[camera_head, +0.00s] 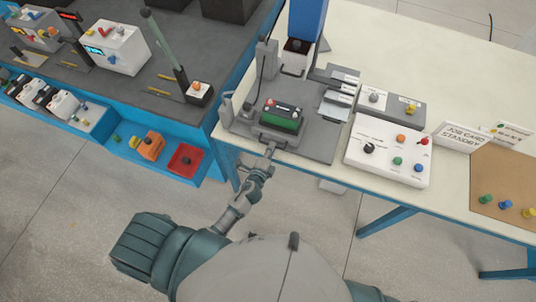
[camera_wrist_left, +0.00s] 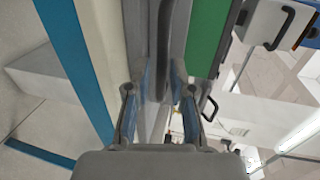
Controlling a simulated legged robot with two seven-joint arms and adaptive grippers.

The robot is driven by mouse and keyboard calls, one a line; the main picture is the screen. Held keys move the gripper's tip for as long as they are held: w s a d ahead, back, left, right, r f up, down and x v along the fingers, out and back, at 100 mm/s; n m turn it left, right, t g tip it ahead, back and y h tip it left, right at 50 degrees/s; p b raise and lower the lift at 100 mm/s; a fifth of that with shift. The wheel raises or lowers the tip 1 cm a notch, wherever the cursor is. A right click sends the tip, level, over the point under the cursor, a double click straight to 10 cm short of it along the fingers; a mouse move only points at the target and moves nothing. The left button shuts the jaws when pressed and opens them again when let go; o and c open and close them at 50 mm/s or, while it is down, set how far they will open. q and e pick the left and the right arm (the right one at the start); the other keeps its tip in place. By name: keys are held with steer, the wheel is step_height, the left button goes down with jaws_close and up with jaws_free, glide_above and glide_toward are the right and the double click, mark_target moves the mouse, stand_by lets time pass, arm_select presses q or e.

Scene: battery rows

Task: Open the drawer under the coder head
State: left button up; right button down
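The coder head is probably the blue column (camera_head: 306,22) with a dark block below it, on a grey base plate (camera_head: 318,150) at the back of the table. At the front of this station, a grey drawer-like tray (camera_head: 262,133) holds a green and black battery (camera_head: 281,117). The battery's green side (camera_wrist_left: 206,38) also shows in the left wrist view. My left gripper (camera_head: 271,149) is at the tray's front edge. In the left wrist view its fingers (camera_wrist_left: 160,100) are apart, with grey surfaces beyond them. I cannot tell whether they touch a handle. My right gripper is not in view.
A white control box (camera_head: 388,151) with coloured knobs stands right of the station. A job card stander (camera_head: 461,137) and brown board (camera_head: 505,182) are farther right. A dark bench with a blue shelf (camera_head: 112,142) and red bin (camera_head: 186,160) is at left.

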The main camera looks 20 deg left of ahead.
arm_select(q)
steer(key=v, duration=1.1)
steer(key=shift+s, duration=0.4)
steer(key=s+a+f+n+g, duration=0.1)
steer(key=s+f+n+g, duration=0.3)
steer(key=f, duration=0.9)
steer(key=s+a+f+n+g, duration=0.1)
steer(key=s+f+n+g, duration=0.3)
steer(key=f, duration=1)
steer(key=s+a+f+n+g, duration=0.3)
steer(key=s+f, duration=0.5)
steer(key=s, duration=0.5)
steer(key=s+a+f+n+g, duration=0.3)
steer(key=s+f+n, duration=0.2)
steer(key=s+f, duration=0.4)
steer(key=s, duration=0.4)
steer(key=shift+s+g+y, duration=0.25)
steer(key=shift+g+y, duration=0.05)
